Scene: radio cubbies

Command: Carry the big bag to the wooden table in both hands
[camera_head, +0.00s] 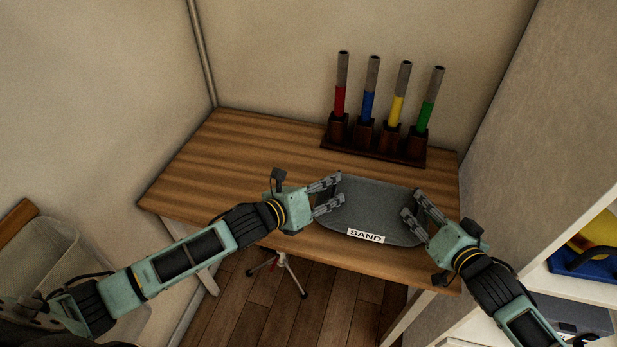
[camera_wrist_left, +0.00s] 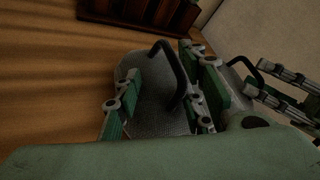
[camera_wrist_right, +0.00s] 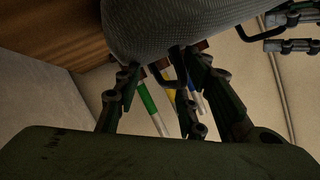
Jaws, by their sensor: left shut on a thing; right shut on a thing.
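The big bag (camera_head: 375,205) is dark grey with a white SAND label, level over the front part of the wooden table (camera_head: 235,155). I cannot tell whether it touches the top. My left gripper (camera_head: 340,190) is shut at its left end. In the left wrist view a black handle (camera_wrist_left: 179,80) of the bag (camera_wrist_left: 150,118) runs between the fingers. My right gripper (camera_head: 411,203) is shut at its right end. In the right wrist view the bag (camera_wrist_right: 170,28) and a dark handle show at the fingers. The exact finger contacts are partly hidden.
A dark wooden rack (camera_head: 372,149) with red, blue, yellow and green tubes stands at the table's back. The table's left part is bare. A wall panel (camera_head: 505,130) and shelf (camera_head: 575,288) flank the right. A small tripod base (camera_head: 278,268) is below.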

